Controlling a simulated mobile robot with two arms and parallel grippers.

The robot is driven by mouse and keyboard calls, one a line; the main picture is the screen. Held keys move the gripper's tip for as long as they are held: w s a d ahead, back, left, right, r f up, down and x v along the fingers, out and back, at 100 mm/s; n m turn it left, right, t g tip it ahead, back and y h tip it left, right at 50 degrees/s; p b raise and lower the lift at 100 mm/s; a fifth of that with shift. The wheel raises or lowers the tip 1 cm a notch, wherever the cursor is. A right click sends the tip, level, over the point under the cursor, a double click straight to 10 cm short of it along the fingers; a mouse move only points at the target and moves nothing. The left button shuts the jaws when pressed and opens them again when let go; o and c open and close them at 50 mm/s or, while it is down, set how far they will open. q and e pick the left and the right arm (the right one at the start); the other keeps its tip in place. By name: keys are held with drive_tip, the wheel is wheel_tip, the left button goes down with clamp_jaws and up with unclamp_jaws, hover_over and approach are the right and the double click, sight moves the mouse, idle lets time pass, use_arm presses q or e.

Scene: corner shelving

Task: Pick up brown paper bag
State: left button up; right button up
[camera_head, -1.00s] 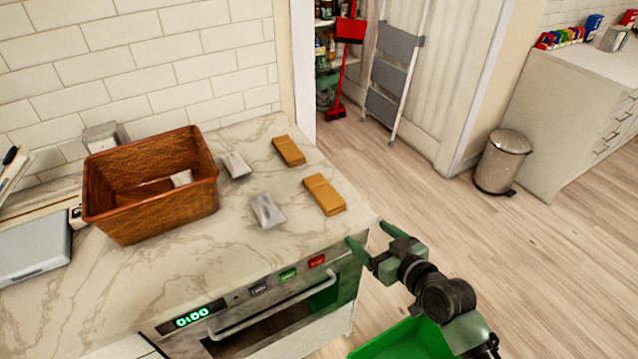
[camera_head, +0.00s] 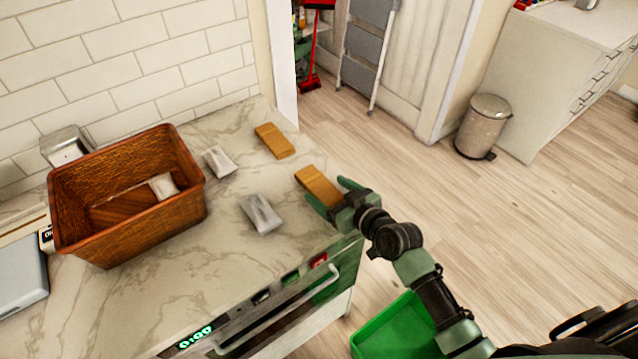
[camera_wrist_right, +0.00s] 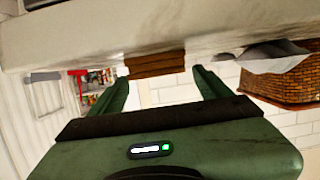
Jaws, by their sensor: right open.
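Two flat brown paper bags lie on the marble counter. The nearer bag (camera_head: 316,184) is close to the counter's right edge, and the farther bag (camera_head: 274,141) is behind it to the left. My right gripper (camera_head: 328,194) is open at the near end of the nearer bag, with one finger on each side of that end. In the wrist view, which is upside down, a brown bag (camera_wrist_right: 155,65) shows between the spread fingers (camera_wrist_right: 160,77). Whether the fingers touch it I cannot tell. My left gripper is not in view.
Two white packets, one near (camera_head: 261,213) and one farther back (camera_head: 219,162), lie left of the bags. A brown wicker basket (camera_head: 165,225) holding items stands farther left. The oven front (camera_head: 300,310) drops below the counter edge. A green bin (camera_head: 390,335) is below my right arm.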

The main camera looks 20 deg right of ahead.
sight(320, 185)
drive_tip(key=x, duration=0.2)
drive_tip(key=shift+w+a, duration=0.1)
drive_tip(key=shift+w, duration=0.15)
drive_tip(key=shift+w+f, duration=0.15)
drive_tip(key=shift+w, duration=0.05)
drive_tip(key=c, duration=1.3)
drive_tip(key=shift+c, duration=0.7)
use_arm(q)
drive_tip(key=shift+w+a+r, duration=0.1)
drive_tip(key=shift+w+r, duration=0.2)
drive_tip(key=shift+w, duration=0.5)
